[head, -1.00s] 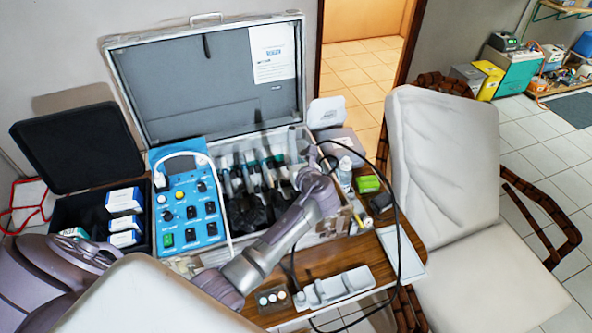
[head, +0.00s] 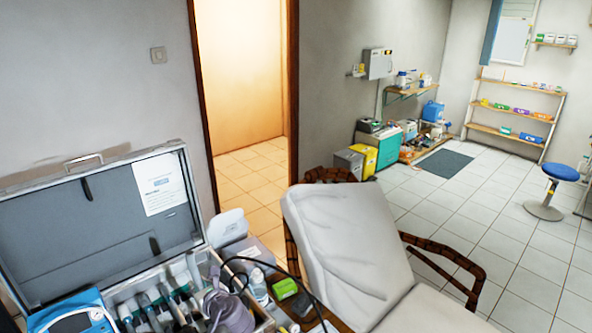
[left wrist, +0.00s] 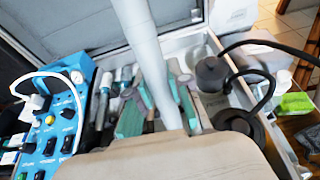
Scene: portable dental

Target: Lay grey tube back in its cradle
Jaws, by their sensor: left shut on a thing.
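My left gripper (head: 222,302) is at the bottom of the head view, over the right part of the open case (head: 203,262). In the left wrist view a long pale grey tube (left wrist: 150,60) rises from the beige gripper body, slightly tilted. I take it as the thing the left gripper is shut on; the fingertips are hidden. Below and behind it are teal and grey handpieces (left wrist: 130,118) in the case. The cradle cannot be told apart from the other holders. My right gripper is not in view.
The case lid (head: 95,225) stands open behind. A blue control panel (left wrist: 48,135) is at the left. A black cable (head: 290,268) loops right of the gripper, near a green box (head: 285,288). A pale padded chair (head: 350,245) stands at the right.

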